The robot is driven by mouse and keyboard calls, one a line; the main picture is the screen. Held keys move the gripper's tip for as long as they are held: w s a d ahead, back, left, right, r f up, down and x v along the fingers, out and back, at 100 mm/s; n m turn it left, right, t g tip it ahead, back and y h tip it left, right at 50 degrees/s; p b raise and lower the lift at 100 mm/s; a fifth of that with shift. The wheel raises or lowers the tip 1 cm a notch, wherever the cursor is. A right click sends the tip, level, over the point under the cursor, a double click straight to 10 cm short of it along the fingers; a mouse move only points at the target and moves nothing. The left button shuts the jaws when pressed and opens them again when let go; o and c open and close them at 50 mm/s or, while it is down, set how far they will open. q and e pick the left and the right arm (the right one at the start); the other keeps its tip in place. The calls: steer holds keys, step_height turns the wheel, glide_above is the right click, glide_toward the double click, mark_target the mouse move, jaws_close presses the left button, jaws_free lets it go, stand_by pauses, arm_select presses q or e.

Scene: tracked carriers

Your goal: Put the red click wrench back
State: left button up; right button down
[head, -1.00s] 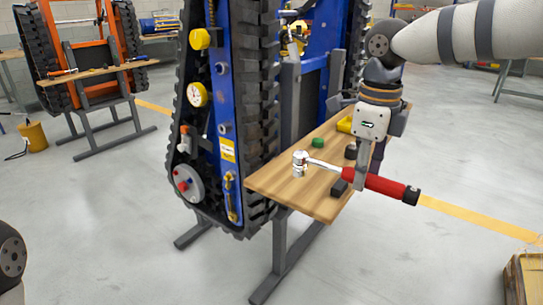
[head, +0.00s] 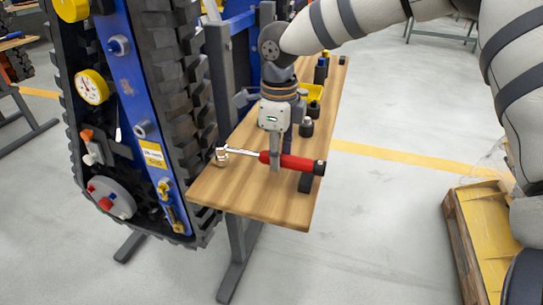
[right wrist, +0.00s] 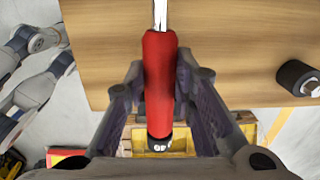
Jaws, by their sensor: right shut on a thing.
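The red click wrench has a red handle (head: 296,163), a black end cap and a silver shaft with a ratchet head (head: 222,156). It is roughly level, over the front part of the wooden shelf (head: 245,190). My right gripper (head: 275,163) is shut on the handle near the shaft end. In the right wrist view the red handle (right wrist: 158,85) lies between the two fingers (right wrist: 155,100). A dark block (head: 306,182) shows below the handle's outer end. I cannot tell whether the wrench touches it.
The blue tracked carrier (head: 140,80) stands close on the left. A wooden pallet box (head: 462,240) stands on the floor at right.

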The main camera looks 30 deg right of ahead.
steer(key=shift+f, duration=0.5)
steer(key=c, duration=1.3)
jaws_free()
steer(key=shift+w, duration=0.1)
steer(key=shift+c, duration=0.2)
arm_select(q)
steer(key=shift+w+r, duration=0.25)
steer(key=shift+w, duration=0.1)
arm_select(e)
step_height(320, 180, up, 12)
steer(key=shift+a, duration=0.15)
